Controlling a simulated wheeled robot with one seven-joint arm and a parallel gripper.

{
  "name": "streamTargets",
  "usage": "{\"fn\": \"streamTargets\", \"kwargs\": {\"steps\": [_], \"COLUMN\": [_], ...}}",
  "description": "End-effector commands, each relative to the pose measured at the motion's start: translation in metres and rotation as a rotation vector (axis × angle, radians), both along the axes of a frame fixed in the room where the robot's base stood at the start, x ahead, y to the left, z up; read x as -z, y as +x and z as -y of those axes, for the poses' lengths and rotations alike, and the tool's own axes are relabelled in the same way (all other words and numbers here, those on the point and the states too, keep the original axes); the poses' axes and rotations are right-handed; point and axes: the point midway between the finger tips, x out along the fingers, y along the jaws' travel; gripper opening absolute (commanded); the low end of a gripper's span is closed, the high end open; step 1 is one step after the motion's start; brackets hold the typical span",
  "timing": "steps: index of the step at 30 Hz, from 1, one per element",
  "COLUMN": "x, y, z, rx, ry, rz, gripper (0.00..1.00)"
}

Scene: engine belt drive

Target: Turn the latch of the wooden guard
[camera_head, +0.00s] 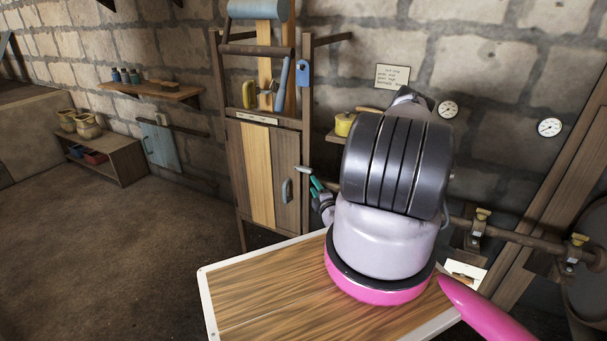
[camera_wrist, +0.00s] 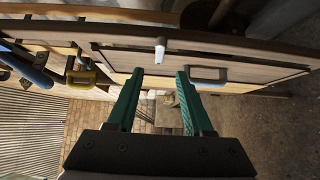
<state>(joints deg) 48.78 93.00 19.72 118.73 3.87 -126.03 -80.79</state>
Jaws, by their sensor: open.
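The wooden guard (camera_head: 262,178) is a plank door in a wooden frame, with a grey-blue handle (camera_head: 285,190). Its latch (camera_head: 304,169) is a small pale grey lever on the right edge. In the wrist view, the latch (camera_wrist: 160,48) is a short pale peg on the guard, and the handle (camera_wrist: 208,74) lies to its right. My gripper (camera_head: 317,185) shows green fingers just right of and slightly below the latch. In the wrist view my gripper (camera_wrist: 158,77) is open and empty, its fingers pointing toward the latch and apart from it. My arm hides part of the gripper in the head view.
Above the guard are a blue lever (camera_head: 283,84), a yellow part (camera_head: 249,94) and a blue tag (camera_head: 303,72). A yellow pot (camera_head: 344,124) stands on a shelf to the right. The floor (camera_head: 110,245) at left is clear.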

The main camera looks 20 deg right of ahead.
Motion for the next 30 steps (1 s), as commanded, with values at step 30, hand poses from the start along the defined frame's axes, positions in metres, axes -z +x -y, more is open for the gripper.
{"fn": "streamTargets", "kwargs": {"steps": [30], "x": [0.0], "y": [0.106], "z": [0.012], "rx": [0.0], "ry": [-0.003], "rz": [0.003], "gripper": [0.51]}}
